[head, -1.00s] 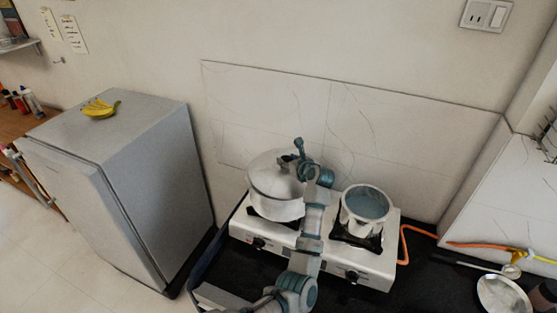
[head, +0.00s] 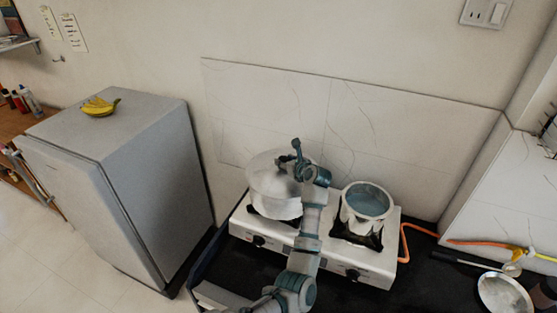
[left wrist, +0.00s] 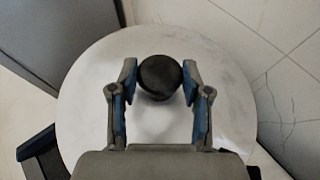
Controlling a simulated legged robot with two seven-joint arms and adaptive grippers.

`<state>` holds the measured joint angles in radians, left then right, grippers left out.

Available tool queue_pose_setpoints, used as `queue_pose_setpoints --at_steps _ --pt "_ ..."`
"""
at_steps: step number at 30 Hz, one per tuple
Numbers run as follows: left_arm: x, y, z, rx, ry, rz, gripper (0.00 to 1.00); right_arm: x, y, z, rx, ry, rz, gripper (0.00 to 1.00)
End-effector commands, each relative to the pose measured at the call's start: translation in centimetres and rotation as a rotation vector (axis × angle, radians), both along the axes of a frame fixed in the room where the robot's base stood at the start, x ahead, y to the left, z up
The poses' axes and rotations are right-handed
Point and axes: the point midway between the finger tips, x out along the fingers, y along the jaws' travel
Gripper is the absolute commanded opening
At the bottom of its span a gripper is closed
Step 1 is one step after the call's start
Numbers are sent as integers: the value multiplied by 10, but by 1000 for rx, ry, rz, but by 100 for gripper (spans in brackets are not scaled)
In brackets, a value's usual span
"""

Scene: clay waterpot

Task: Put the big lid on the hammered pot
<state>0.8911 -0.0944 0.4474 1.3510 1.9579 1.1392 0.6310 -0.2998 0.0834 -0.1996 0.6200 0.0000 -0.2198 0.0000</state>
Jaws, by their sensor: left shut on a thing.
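The big lid (head: 263,170) is a round, pale metal disc in the head view, over the silver pot (head: 274,207) on the left burner. I cannot tell whether its rim touches the pot. In the left wrist view the lid (left wrist: 90,95) fills the middle, with a round black knob (left wrist: 160,76). My left gripper (left wrist: 160,80) is shut on that knob, one finger on each side. In the head view my left arm partly covers the lid's right side. A second, open pot (head: 367,203) stands on the right burner. I cannot tell which pot is hammered. My right gripper is not in view.
Both pots stand on a white two-burner stove (head: 315,257) on a black counter, close to the tiled wall. A grey fridge (head: 150,170) with bananas (head: 99,107) on top stands to the left. An orange hose (head: 420,232) and a shallow metal dish (head: 504,293) are at the right.

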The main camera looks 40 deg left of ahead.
Motion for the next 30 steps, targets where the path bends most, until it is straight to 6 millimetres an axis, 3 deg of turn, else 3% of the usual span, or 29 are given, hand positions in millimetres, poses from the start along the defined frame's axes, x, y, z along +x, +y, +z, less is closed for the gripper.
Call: queue_pose_setpoints --at_steps 1,9,20,29,30 --pt "1 0 -9 -11 13 -5 0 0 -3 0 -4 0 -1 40" --pt "-1 13 -15 -22 12 -3 0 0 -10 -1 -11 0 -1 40" --pt "-1 13 -19 -23 15 0 0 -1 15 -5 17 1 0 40" --pt "-1 11 -19 -23 15 -2 0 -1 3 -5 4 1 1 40" --pt "-1 11 -19 -23 15 -2 55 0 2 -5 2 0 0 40"
